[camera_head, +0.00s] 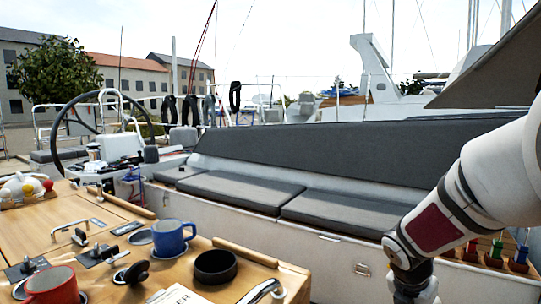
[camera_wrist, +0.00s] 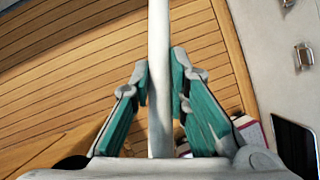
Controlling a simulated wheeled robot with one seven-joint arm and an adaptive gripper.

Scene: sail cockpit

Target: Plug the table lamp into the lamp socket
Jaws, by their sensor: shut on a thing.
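My gripper (camera_wrist: 160,68) has its two teal-padded fingers on either side of a slim white pole (camera_wrist: 159,25) in the wrist view, and is shut on it. The pole runs from the top edge down between the fingers; both its ends are out of sight. It may be the table lamp's stem, but no shade, cord or plug shows. In the head view my arm comes down at the right and its end is cut off by the bottom edge. I cannot make out the lamp socket in either view.
The wooden table (camera_head: 120,222) carries a red mug (camera_head: 52,288), a blue mug (camera_head: 174,237), a black bowl (camera_head: 216,267) and metal fittings. Grey cushioned seating (camera_head: 240,190) runs behind it. Slatted wooden decking (camera_wrist: 70,55) and a dark flat panel (camera_wrist: 294,145) show in the wrist view.

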